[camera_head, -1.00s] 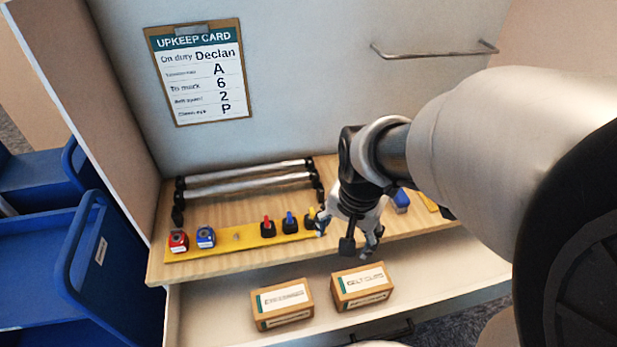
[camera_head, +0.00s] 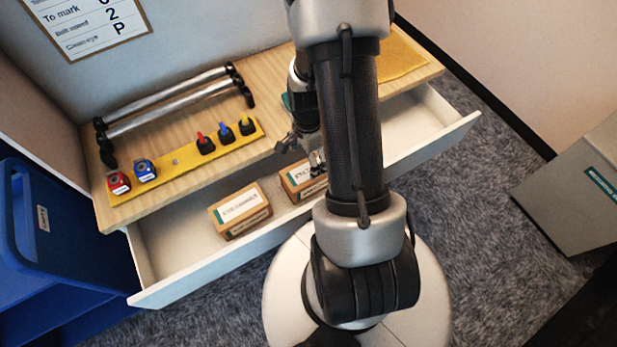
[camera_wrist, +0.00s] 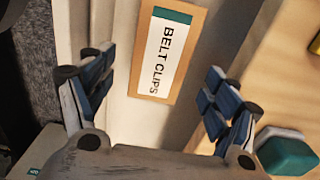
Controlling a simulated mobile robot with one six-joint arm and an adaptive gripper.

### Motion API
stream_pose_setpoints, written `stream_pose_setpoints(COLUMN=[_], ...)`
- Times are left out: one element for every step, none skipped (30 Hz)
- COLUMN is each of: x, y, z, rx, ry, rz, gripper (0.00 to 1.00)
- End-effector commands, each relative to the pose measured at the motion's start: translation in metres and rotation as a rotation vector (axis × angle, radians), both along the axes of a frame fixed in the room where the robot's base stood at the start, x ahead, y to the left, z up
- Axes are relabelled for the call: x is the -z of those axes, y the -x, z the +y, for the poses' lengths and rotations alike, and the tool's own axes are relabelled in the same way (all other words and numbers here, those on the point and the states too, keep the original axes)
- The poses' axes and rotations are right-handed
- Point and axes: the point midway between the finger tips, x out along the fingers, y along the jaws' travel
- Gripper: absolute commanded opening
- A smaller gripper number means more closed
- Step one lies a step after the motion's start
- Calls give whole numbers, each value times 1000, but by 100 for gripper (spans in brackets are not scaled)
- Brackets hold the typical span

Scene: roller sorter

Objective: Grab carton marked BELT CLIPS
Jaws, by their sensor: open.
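The carton marked BELT CLIPS (camera_wrist: 168,52) is a brown box with a white and green label, lying in the open drawer. In the wrist view it shows between my open fingers, a little ahead of them, and I see no contact. In the head view the carton (camera_head: 298,180) is partly hidden by my arm. My gripper (camera_head: 302,150) is above it, at the drawer's inner side; it also shows in the wrist view (camera_wrist: 158,100), open and empty. A second similar carton (camera_head: 240,210) lies to the left; its label is too blurred to read.
The open white drawer (camera_head: 165,287) sits below a wooden top (camera_head: 180,130) with a yellow strip of switches (camera_head: 183,160) and metal rollers (camera_head: 170,105). Blue bins (camera_head: 70,235) stand at left and a grey box (camera_head: 575,190) at right. The drawer's right part is clear.

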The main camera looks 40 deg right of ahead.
Motion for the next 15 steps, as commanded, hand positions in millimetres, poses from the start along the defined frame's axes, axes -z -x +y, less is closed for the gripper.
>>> stream_pose_setpoints(x=[14, 19, 24, 27, 30, 33, 34, 35, 36, 37, 39, 41, 44, 48, 53], y=[0, 1, 0, 0, 0, 0, 0, -1, -1, -1, -1, -1, -1, -1, -1], z=[0, 0, 0, 0, 0, 0, 0, 0, -1, -1, -1, -1, -2, -3, -4], rx=[0, -1, -1, -1, -1, -1, -1, -1, -1, -1, -1, -1, -1, -1, -1], ry=[-1, -2, 0, 0, 0, 0, 0, 0, 1, 1, 1, 0, 0, 0, 0], rz=[2, 3, 1, 0, 0, 0, -1, -1, -1, -2, -1, -1, -1, 0, 0], gripper=[81, 81, 81, 81, 81, 81, 81, 81, 81, 81, 81, 81, 81, 81, 81])
